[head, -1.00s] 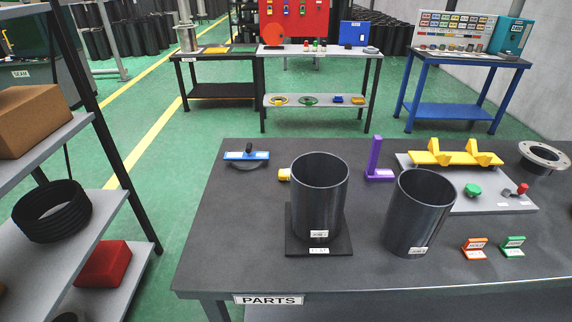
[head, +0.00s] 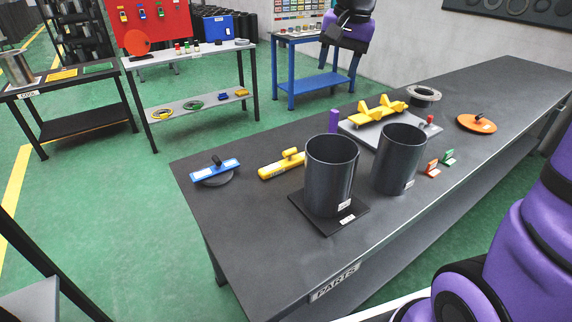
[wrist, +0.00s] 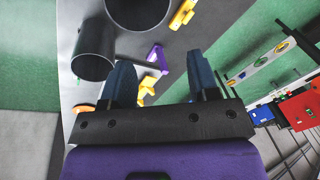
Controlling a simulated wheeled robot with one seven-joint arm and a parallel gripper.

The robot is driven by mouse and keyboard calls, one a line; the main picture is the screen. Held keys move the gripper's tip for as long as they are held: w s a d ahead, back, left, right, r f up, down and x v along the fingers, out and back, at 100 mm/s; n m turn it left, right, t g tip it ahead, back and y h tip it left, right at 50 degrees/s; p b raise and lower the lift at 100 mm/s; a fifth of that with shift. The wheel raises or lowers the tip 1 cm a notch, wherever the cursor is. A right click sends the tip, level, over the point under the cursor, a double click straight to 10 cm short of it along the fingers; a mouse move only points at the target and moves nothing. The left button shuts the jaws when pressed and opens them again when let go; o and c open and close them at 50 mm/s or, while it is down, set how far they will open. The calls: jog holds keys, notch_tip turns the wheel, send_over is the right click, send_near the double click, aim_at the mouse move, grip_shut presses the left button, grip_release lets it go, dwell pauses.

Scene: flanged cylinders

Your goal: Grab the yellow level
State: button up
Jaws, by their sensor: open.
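The yellow level (head: 282,166) lies on the dark table behind and left of the nearer black cylinder in the head view. It is a bar with a small raised handle, lying flat. In the wrist view a yellow piece beside a cylinder, at the top, looks like this level (wrist: 182,14). My gripper (wrist: 161,73) is open and empty in the wrist view, with its two dark blue fingers apart. The level lies beyond the fingertips and is not between them. In the head view my purple arm shows at the right and top; the fingers cannot be made out there.
Two black cylinders (head: 331,175) (head: 399,158) stand upright right of the level; the nearer is on a black square plate. A purple bracket (head: 333,120) and yellow V-block (head: 378,108) are behind. The table's left front is clear.

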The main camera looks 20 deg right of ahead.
jog(key=w+a+f+m+g+y, duration=0.15)
jog(key=w+f+m, duration=0.25)
jog(key=w+f, duration=0.8)
jog(key=m+g+y, duration=0.2)
jog(key=m, duration=0.2)
send_near(287, 151)
jog(key=shift+a+r+h, duration=0.25)
jog(key=shift+a+r, duration=0.2)
jog(key=shift+w+f, duration=0.1)
jog(key=shift+f, duration=0.55)
jog(key=x, duration=1)
jog(key=shift+f, duration=0.2)
jog(key=shift+c, duration=0.2)
grip_shut()
